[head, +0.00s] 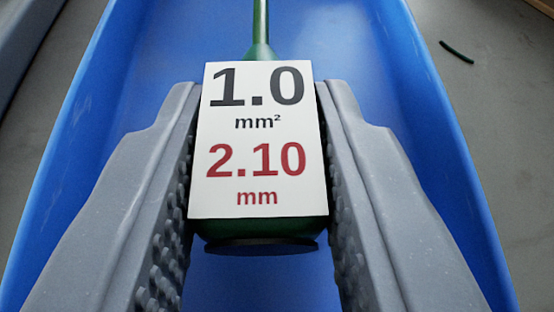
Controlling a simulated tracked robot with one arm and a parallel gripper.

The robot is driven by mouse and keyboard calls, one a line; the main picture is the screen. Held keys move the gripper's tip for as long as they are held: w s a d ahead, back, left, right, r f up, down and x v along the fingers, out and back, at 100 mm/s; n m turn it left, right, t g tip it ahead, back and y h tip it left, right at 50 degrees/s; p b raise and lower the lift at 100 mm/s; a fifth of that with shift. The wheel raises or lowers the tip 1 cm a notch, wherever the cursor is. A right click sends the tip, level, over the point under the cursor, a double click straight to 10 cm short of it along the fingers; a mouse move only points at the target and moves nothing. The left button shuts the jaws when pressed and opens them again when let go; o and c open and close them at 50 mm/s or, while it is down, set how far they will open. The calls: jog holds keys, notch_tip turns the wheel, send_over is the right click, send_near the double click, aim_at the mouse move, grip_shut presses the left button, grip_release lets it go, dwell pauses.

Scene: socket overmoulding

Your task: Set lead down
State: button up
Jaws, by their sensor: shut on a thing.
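The lead has a dark green block-shaped end (262,228) bearing a white label (258,140) that reads "1.0 mm²" in black and "2.10 mm" in red. Its green cable (260,25) runs away from me to the top edge of the picture. My gripper (258,125) has its two grey, studded fingers on either side of the labelled end and is shut on it. A blue tray (455,130) lies beneath the lead and the fingers. I cannot tell whether the lead touches the tray floor. The label hides most of the green end's top.
The tray's raised blue walls run along the left and right of my fingers. A grey floor or table surface shows outside it. A short dark green offcut (457,52) lies on that surface at the upper right. The tray floor in view looks otherwise bare.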

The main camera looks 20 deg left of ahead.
jog(key=shift+f, duration=0.35)
jog(key=shift+r, duration=0.1)
jog(key=o, duration=1.1)
jog(key=shift+c, duration=0.2)
jog(key=p+v, duration=0.2)
jog(key=v, duration=1)
